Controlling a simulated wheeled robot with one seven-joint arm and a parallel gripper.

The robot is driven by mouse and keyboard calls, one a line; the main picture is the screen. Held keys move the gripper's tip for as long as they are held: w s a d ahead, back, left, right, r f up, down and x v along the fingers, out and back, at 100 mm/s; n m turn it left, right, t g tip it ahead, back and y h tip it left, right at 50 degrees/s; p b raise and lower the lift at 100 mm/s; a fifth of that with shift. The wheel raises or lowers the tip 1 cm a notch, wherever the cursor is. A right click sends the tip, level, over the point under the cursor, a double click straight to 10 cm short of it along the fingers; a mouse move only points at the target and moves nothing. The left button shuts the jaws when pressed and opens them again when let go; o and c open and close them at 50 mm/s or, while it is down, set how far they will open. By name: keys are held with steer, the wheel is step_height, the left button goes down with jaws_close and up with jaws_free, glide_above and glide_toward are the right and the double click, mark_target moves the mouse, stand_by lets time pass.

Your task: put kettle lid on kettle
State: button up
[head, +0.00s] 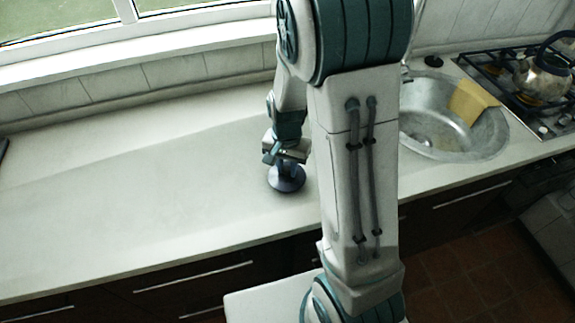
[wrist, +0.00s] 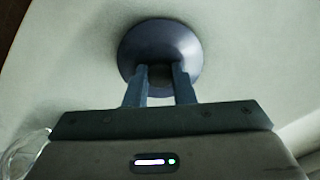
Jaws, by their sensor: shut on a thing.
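The kettle lid (head: 287,183) is a dark blue-grey disc at the middle of the counter in the head view. It also shows beyond my fingers in the wrist view (wrist: 160,33). My gripper (head: 286,166) points down over the lid, and its two fingers (wrist: 158,82) are shut on the knob at the lid's middle. The fingers hide most of the knob. The lid looks level; I cannot tell whether it touches the counter. The kettle (head: 543,78), shiny metal with a dark handle, stands on the stove at the far right; its top opening is not clear.
A round metal sink (head: 420,128) with a yellow cloth (head: 468,102) over its rim lies between the lid and the stove (head: 505,75). A small dark round thing (head: 433,61) sits behind the sink. The counter (head: 130,190) to the left is clear.

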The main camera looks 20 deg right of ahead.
mark_target(287, 170)
steer(key=shift+f, duration=0.2)
steer(key=o, duration=0.9)
steer(key=shift+r, duration=0.15)
step_height(287, 170, up, 12)
steer(key=s+r+n+t, duration=0.1)
steer(key=s+r+n, duration=0.1)
steer(key=s, duration=0.5)
steer(key=s+r+n+t, duration=0.2)
steer(key=s+r+n, duration=0.1)
steer(key=s+n, duration=0.2)
steer(key=shift+s+b, duration=0.3)
steer(key=shift+s, duration=0.9)
steer(key=shift+o, duration=0.6)
steer(key=shift+d, duration=0.1)
